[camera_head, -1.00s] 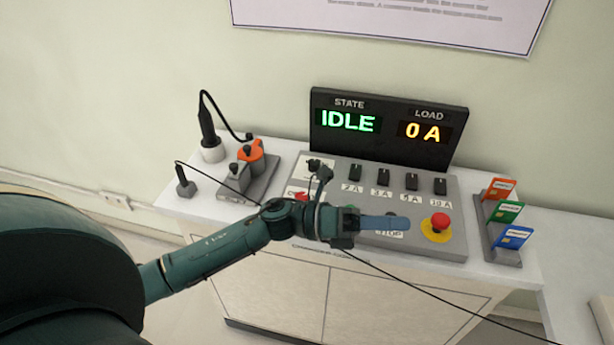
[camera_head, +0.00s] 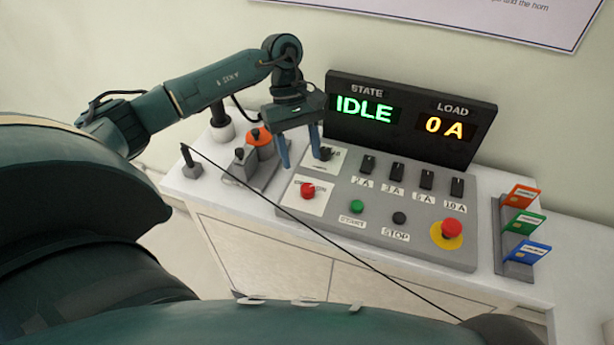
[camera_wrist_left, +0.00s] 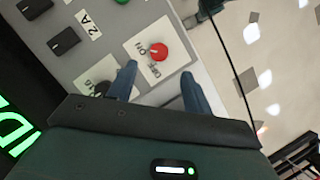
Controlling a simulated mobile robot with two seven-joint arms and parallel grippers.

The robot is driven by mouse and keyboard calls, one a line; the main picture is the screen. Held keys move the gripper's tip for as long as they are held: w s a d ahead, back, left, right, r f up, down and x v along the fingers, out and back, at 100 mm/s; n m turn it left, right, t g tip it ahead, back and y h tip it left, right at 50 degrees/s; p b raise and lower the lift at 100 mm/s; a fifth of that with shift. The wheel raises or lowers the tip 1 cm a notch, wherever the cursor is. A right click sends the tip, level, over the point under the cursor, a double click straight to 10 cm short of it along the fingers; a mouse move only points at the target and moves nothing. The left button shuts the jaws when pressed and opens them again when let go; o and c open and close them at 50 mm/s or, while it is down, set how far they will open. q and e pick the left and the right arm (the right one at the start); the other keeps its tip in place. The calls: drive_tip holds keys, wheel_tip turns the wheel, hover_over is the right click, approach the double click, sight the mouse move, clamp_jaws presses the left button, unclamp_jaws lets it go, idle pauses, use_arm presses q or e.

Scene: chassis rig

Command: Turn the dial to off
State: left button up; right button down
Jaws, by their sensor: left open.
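A red knob (camera_head: 308,190) sits on a white plate at the left of the grey control panel (camera_head: 375,215). In the left wrist view the red knob (camera_wrist_left: 158,52) has lettering beside it that appears to read ON and OFF. A black dial (camera_head: 325,153) sits on another white plate behind it; its label is unreadable. My left gripper (camera_head: 300,160) is open, fingers pointing down at the panel's back left. One finger is close to the black dial and partly covers its plate; contact is unclear. In the wrist view the red knob shows beyond the open fingers (camera_wrist_left: 158,74).
A display (camera_head: 405,120) behind the panel reads IDLE and 0 A. Several black switches, a green START button (camera_head: 357,207), a black STOP button (camera_head: 400,218) and a red emergency button (camera_head: 452,229) are on the panel. A card rack (camera_head: 517,268) stands right; a cable crosses in front.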

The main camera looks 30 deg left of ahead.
sight(307, 187)
use_arm(q)
drive_tip(key=p+x, duration=0.1)
drive_tip(key=x, duration=0.6)
drive_tip(key=shift+d+f, duration=0.1)
drive_tip(key=shift+f, duration=0.15)
drive_tip(key=shift+c, duration=0.3)
drive_tip(key=c, duration=0.9)
